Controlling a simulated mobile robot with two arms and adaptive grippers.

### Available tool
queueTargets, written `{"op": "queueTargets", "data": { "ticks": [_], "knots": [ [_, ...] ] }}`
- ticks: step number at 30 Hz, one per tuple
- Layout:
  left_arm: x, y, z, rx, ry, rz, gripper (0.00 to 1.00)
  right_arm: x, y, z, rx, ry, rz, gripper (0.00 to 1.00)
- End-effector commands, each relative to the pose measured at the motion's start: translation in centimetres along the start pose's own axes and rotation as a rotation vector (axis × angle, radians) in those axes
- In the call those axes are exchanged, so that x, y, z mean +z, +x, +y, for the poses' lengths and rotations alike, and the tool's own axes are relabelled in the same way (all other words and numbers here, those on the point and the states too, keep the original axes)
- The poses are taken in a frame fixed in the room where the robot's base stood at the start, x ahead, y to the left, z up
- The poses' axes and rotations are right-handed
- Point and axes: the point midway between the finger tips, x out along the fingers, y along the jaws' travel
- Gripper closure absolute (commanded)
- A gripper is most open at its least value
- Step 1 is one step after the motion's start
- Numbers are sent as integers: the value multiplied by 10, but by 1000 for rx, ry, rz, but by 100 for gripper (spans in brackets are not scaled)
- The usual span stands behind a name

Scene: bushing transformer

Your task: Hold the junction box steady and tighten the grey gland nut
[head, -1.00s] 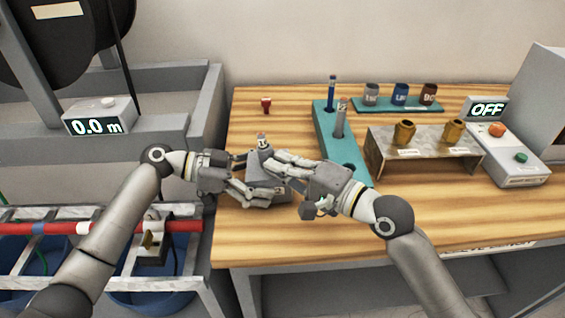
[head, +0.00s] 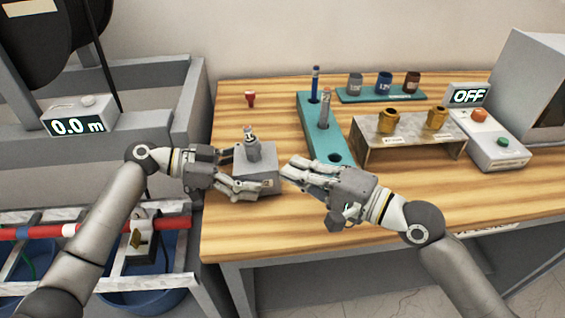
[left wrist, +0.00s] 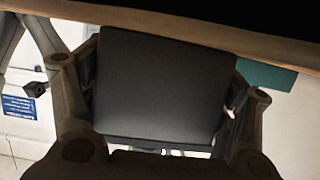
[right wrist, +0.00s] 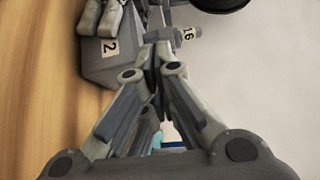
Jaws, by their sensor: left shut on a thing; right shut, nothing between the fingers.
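The grey junction box (head: 262,182) sits on the left part of the wooden bench, with a grey gland and nut (head: 252,151) standing upright on top. My left gripper (head: 246,172) is shut on the box from the left. In the left wrist view the box (left wrist: 160,88) fills the space between the fingers. My right gripper (head: 288,170) is shut and empty, just right of the box. In the right wrist view its closed fingertips (right wrist: 154,55) are near the box (right wrist: 110,68), marked "2", and the gland (right wrist: 187,34), tagged "16". Contact cannot be told.
A metal stand (head: 410,147) holds two brass parts. A teal tray (head: 380,97) carries three small pots. A control box (head: 487,139) reads OFF. A small red item (head: 250,98) stands at the back left.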

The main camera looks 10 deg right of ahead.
Motion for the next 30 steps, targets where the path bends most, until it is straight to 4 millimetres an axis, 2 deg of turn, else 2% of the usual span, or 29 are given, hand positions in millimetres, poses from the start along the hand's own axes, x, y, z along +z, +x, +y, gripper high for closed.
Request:
{"op": "queueTargets", "data": {
  "ticks": [4,12,13,17,30],
  "knots": [
    [-1,-1,0,-2,1,1,33,0,-8,-1,0,-1,0,100],
    [-1,-1,-1,-2,1,1,33,0,-9,-1,-1,-1,0,100],
    [-1,-1,-1,-2,1,1,17,0,-9,-1,-1,-1,0,100],
    [0,-1,-1,-2,1,1,0,0,-9,-1,-1,-1,0,100],
    [0,-5,-1,-3,0,0,0,0,-9,-1,-1,-1,0,100]
  ]
}}
